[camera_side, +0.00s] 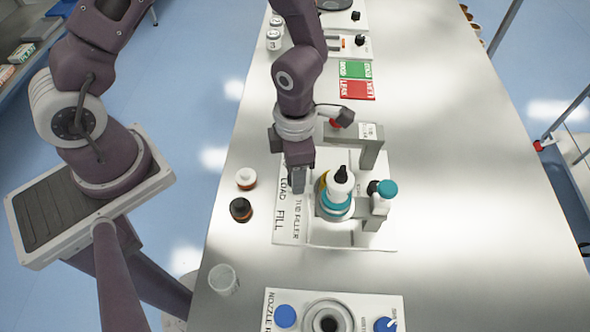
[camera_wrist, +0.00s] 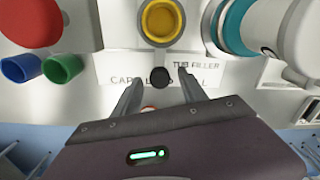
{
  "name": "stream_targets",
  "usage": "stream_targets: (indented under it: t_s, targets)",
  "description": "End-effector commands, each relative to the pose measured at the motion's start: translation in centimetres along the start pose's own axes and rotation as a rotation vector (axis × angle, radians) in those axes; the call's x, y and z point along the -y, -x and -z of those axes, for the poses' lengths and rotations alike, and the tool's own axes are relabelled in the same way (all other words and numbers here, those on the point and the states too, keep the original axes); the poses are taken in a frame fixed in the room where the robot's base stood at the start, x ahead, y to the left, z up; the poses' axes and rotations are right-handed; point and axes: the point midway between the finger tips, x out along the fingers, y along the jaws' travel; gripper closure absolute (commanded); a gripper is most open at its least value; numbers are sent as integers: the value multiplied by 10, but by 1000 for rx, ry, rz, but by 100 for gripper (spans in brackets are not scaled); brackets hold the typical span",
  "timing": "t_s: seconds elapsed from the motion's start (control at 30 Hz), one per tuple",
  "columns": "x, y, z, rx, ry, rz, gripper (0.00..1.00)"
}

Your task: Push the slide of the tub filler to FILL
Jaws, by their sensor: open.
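The tub filler (camera_side: 290,232) is a white plate with LOAD, FILL and TUB FILLER lettering in the side view. Its slide shows in the wrist view as a yellow round holder (camera_wrist: 160,22) with a black knob (camera_wrist: 160,77). The knob stands beside the LOAD lettering, which is partly covered. In the side view only a bit of yellow (camera_side: 322,186) shows; the knob is hidden. My gripper (camera_side: 298,188) is low over the plate at the LOAD lettering. In the wrist view its fingers (camera_wrist: 160,78) are open, one on each side of the knob, with gaps visible.
A white and teal filler head (camera_side: 338,196) stands right beside my gripper, with a teal-capped part (camera_side: 387,189) further right. A grey bracket (camera_side: 368,148) stands behind. Small jars (camera_side: 241,209) sit left of the plate. A nozzle station (camera_side: 330,318) is in front.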

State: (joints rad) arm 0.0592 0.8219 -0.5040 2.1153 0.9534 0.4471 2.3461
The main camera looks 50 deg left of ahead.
Motion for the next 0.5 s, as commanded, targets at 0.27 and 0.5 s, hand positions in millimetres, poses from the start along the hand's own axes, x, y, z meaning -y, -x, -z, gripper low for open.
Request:
stream_targets:
  t_s: [0.27, 0.5]
  targets:
    - [0, -9, 0, 0, 2, -1, 50]
    - [0, -9, 0, 0, 2, -1, 85]
